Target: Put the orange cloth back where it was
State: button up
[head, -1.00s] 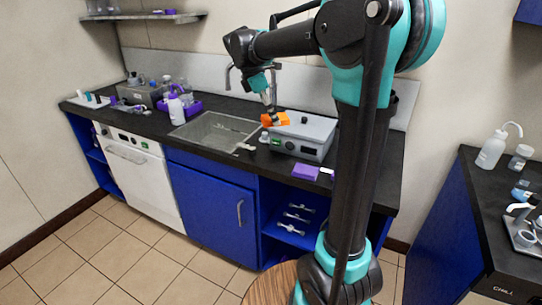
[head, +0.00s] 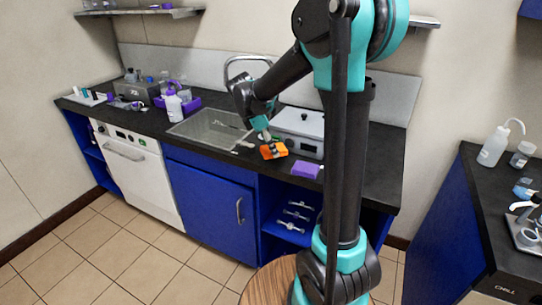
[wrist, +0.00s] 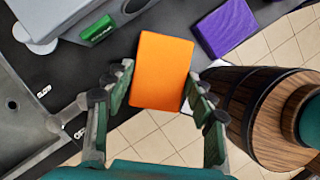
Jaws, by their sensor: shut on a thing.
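The orange cloth (head: 275,151) is a flat, rectangular pad. In the head view it shows at my gripper (head: 268,142), in front of the grey lab device and right of the sink. In the wrist view the orange cloth (wrist: 163,65) lies between the two fingers of my gripper (wrist: 168,98), which is shut on it. It appears over the counter's front edge, with floor tiles visible beyond its lower end. I cannot tell its exact height over the counter. A purple cloth (head: 305,169) lies on the counter just right of it, apart from it; it also shows in the wrist view (wrist: 227,28).
The grey device (head: 311,123) stands behind the gripper. The sink (head: 205,131) is to the left, with a purple rack (head: 188,105) and bottles beyond. A wooden round top (head: 268,285) stands below. Dark counter right of the purple cloth looks clear.

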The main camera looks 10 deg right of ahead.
aim_at(271, 155)
jog(key=shift+f, duration=2)
jog(key=shift+f, duration=0.15)
jog(key=o, duration=1.1)
jog(key=w+v, duration=0.1)
jog(key=v, duration=1.1)
jog(key=s+d+f+m+t+y, duration=0.1)
jog(key=s+d+f+m, duration=0.2)
jog(key=s+f+m, duration=0.2)
jog(key=s+d+f+m+t+y, duration=0.1)
jog(key=s+d+f+m+y, duration=0.1)
jog(key=s+f+m, duration=0.4)
jog(key=s+d+f+m+t+y, duration=0.1)
jog(key=s+d+f+m, duration=0.3)
jog(key=s+m, duration=0.4)
jog(key=shift+s+d+f+m+t, duration=0.15)
jog(key=shift+s+f, duration=0.1)
jog(key=shift+s, duration=0.3)
jog(key=shift+s+d+f+m+t, duration=0.1)
jog(key=shift+s+f, duration=0.2)
jog(key=shift+s, duration=0.25)
jog(key=shift+s+d+f+m+t, duration=0.15)
jog(key=shift+s+f, duration=0.1)
jog(key=shift+s, duration=0.3)
